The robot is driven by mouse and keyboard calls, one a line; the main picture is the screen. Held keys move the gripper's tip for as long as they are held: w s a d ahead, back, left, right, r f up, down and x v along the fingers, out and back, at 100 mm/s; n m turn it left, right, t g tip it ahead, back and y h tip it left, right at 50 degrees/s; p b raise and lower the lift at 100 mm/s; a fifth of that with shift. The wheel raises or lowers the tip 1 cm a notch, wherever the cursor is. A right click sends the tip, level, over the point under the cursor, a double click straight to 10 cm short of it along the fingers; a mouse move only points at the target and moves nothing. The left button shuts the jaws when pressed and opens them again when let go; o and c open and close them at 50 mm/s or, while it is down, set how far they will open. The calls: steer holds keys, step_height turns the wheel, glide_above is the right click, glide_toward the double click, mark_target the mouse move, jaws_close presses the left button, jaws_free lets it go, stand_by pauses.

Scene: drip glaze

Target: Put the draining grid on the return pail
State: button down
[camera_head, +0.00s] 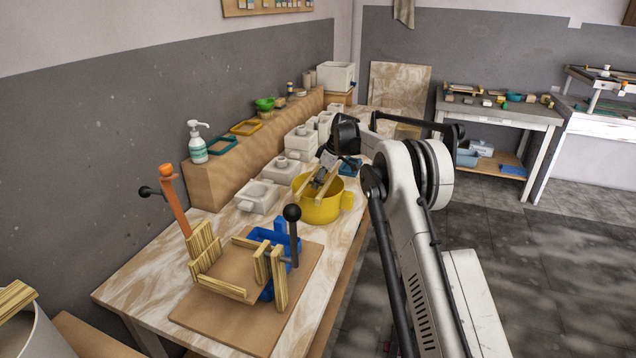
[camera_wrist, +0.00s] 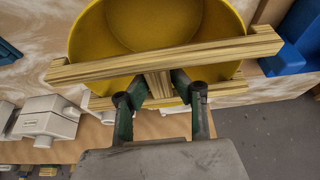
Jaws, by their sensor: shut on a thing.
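The return pail is a round yellow pail (camera_head: 318,210) on the wooden bench, with a lug on its right side. It also fills the upper middle of the wrist view (camera_wrist: 160,25). The draining grid is a pale striped wooden frame (camera_wrist: 170,62) of two long bars joined by a short crosspiece. It also shows over the pail mouth in the head view (camera_head: 303,184). My gripper (camera_wrist: 159,86) is shut on the crosspiece. The long bar spans the pail opening, its ends reaching past the rim. I cannot tell whether the grid touches the rim.
A blue piece with a wooden fixture (camera_head: 270,262) and a black-knobbed lever (camera_head: 292,213) stand in front of the pail. White blocky moulds (camera_head: 258,196) line its left side. A raised wooden shelf (camera_head: 240,160) carries a soap bottle (camera_head: 198,145) and small trays.

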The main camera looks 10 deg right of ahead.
steer(key=c, duration=1.1)
jaws_free()
steer(key=shift+r, duration=0.1)
steer(key=shift+p+v, duration=0.9)
steer(key=shift+v, duration=2.45)
